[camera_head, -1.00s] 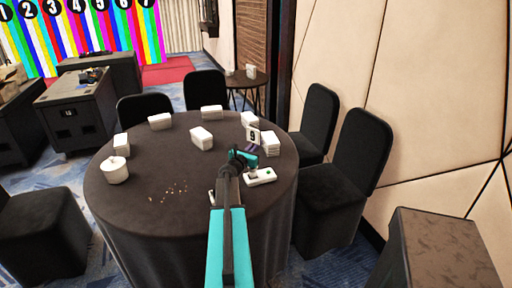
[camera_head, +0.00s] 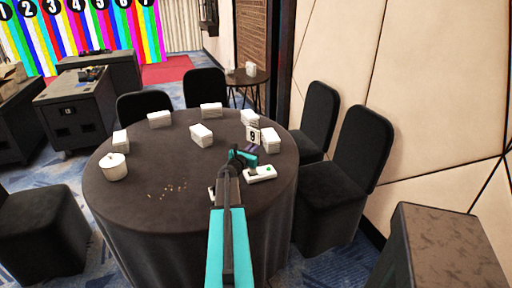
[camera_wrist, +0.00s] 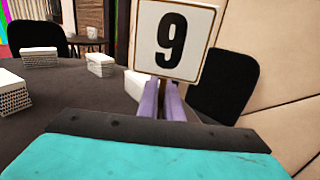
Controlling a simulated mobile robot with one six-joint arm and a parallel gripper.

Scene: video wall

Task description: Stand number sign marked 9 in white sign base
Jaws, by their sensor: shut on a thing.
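The number sign (camera_head: 253,135) is a small white plate with a black 9. It stands nearly upright in my gripper (camera_head: 252,149), above the round table. In the wrist view, the sign (camera_wrist: 170,42) faces the camera, and the purple fingers of my gripper (camera_wrist: 170,98) are shut on its lower part. The white sign base (camera_head: 262,174) lies on the table near its right edge, with a green spot on its top. In the head view it is just below and slightly right of my gripper, with the sign above and apart from it. The base is not visible in the wrist view.
The round table (camera_head: 135,205) has a dark cloth. Several white stacks, such as one (camera_head: 201,135) near the middle, stand on it. A white lidded pot (camera_head: 115,167) is at left, with crumbs nearby. A black chair (camera_head: 345,165) stands close at right.

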